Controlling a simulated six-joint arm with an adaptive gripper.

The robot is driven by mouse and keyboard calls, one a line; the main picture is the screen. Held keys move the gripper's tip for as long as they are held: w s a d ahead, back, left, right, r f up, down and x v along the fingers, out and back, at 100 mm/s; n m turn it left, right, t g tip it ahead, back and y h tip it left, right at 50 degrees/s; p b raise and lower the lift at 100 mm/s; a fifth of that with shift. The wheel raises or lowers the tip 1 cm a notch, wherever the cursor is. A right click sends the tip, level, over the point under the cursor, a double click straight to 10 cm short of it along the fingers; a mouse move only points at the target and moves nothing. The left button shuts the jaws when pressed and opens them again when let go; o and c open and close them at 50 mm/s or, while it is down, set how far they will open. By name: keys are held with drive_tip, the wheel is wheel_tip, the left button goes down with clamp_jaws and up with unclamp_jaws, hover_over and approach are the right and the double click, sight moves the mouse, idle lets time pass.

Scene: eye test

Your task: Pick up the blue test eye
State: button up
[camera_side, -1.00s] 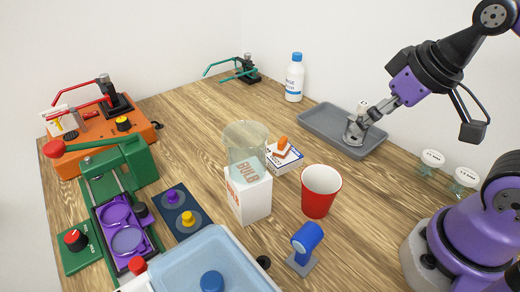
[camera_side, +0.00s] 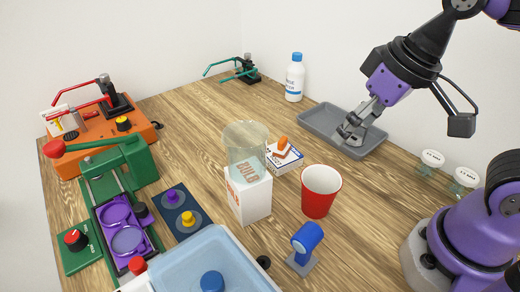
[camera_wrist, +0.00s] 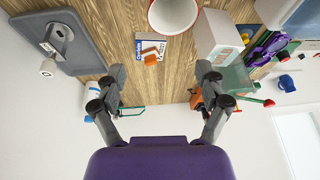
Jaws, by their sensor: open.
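The blue test eye (camera_side: 306,240) is a blue cylinder on a small grey stand. It stands upright on the wooden table near the front in the side view, in front of the red cup (camera_side: 321,190). I cannot make it out in the wrist view. My gripper (camera_side: 350,133) appears over the grey tray in the side view, behind the cup and well apart from the blue test eye. In the wrist view my gripper (camera_wrist: 160,72) has its fingers wide apart with nothing between them.
A white box (camera_side: 248,197) with a clear beaker on top stands left of the cup.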

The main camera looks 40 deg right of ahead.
drive_tip(key=s+a+g, duration=0.1)
drive_tip(key=a, duration=0.3)
drive_tip(key=s+a+g, duration=0.1)
drive_tip(key=a, duration=0.2)
drive_tip(key=s+a+g, duration=0.1)
drive_tip(key=a+g, duration=0.1)
drive_tip(key=a, duration=0.2)
drive_tip(key=shift+a+f+n+h, duration=0.3)
drive_tip(key=shift+a+f+n, duration=0.05)
drive_tip(key=shift+f+n, duration=0.05)
hover_over(309, 232)
wheel_tip(309, 232, down, 4)
drive_tip(key=shift+d+f, duration=0.1)
drive_tip(key=shift+f, duration=0.1)
wheel_tip(309, 232, down, 6)
drive_tip(key=shift+f, duration=0.1)
clamp_jaws()
